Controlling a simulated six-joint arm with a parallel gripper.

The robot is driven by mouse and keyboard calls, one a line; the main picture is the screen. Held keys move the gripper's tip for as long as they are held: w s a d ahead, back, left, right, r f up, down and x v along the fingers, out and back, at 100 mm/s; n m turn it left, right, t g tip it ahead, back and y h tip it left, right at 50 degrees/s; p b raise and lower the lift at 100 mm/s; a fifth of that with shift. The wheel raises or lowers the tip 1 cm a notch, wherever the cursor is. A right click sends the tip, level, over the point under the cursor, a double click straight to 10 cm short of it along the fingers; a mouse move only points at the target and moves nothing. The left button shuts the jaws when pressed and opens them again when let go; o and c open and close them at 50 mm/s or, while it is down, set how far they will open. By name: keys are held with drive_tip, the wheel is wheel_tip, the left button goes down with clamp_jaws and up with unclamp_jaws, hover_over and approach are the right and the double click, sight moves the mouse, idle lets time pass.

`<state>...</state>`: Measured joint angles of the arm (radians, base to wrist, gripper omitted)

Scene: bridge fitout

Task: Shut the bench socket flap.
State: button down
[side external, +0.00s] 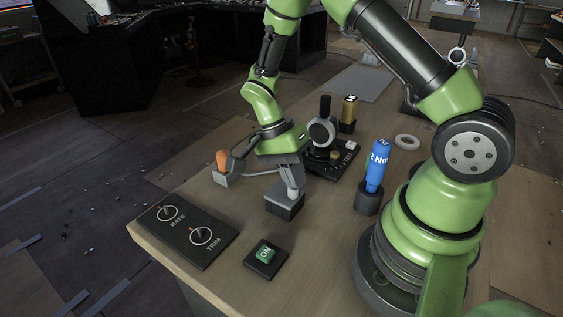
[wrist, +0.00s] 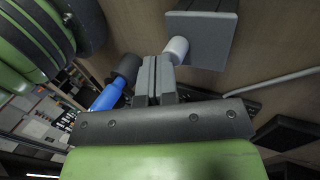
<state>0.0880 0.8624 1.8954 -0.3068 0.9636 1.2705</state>
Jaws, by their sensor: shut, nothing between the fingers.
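A small dark grey box with a lighter grey top (side external: 284,204), which looks like the bench socket, sits on the wooden bench under my gripper (side external: 291,178). In the wrist view a flat grey plate (wrist: 205,42), apparently its flap, shows just beyond the fingertips. A pale cylinder (wrist: 177,49) stands at the plate's near left edge. My gripper also shows in the wrist view (wrist: 154,72), its two fingers shut together with nothing between them. The fingertips are close to the cylinder; I cannot tell whether they touch it. The flap's angle is unclear, partly hidden by my gripper.
An orange-handled item (side external: 223,160) stands left. A black control panel (side external: 333,163) is behind.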

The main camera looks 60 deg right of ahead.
drive_tip(key=shift+w, duration=0.1)
drive_tip(key=shift+w+r, duration=0.3)
drive_tip(key=shift+w, duration=0.4)
wheel_tip(320, 180, up, 14)
drive_tip(key=s+a+r+n+t+y, duration=0.2)
drive_tip(key=s+a+r+n+t, duration=0.3)
drive_tip(key=s+r+n+t, duration=0.4)
drive_tip(key=shift+s+a+r+n+t, duration=0.2)
drive_tip(key=shift+s+n+t, duration=0.8)
drive_tip(key=shift+n+t, duration=1.05)
drive_tip(key=shift+n+g, duration=0.45)
